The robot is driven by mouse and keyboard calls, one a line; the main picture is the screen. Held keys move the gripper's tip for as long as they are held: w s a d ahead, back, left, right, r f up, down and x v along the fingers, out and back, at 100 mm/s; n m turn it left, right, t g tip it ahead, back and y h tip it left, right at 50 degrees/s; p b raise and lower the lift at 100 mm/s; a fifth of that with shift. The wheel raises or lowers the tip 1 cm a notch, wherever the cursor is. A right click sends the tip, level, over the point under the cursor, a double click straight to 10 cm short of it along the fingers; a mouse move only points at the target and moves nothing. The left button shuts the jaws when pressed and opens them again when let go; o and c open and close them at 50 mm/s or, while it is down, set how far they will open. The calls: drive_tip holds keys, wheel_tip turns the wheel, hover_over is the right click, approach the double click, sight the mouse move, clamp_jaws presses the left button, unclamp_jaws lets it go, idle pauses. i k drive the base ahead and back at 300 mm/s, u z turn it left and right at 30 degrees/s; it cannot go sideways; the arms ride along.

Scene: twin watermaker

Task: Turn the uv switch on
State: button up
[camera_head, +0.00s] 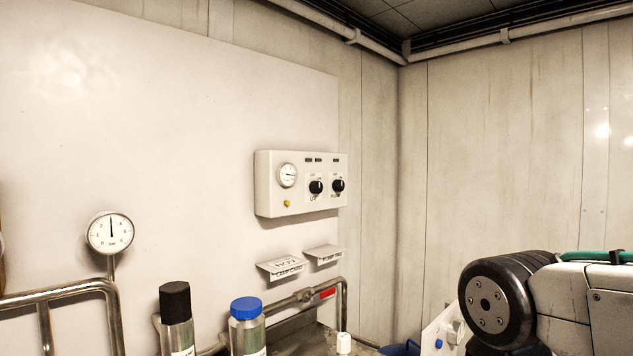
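The UV switch (316,187) is a black rotary knob on a pale control box (270,201) mounted on the wall panel, right of the picture's middle. A label that seems to read "UV" is under it. The knob's exact pointing direction is too small to tell. A second black knob (338,186) sits just to its right, its label hard to read. A small round gauge and a yellow button or lamp are on the box's left part. My arm shows at the lower right, well away from the box. My gripper's fingers are not in view.
Two small card holders (283,267) jut from the wall below the box. A pressure gauge (110,233) stands on metal pipes (75,290) at left. A black-capped bottle (175,318) and a blue-capped bottle (247,327) stand at the bottom. The space before the box is clear.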

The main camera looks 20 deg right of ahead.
sight(315, 187)
drive_tip(key=k, duration=1.25)
drive_tip(key=z, duration=1)
drive_tip(key=i, duration=1.25)
drive_tip(key=u, duration=0.75)
drive_tip(key=i, duration=0.55)
drive_tip(key=u, duration=0.6)
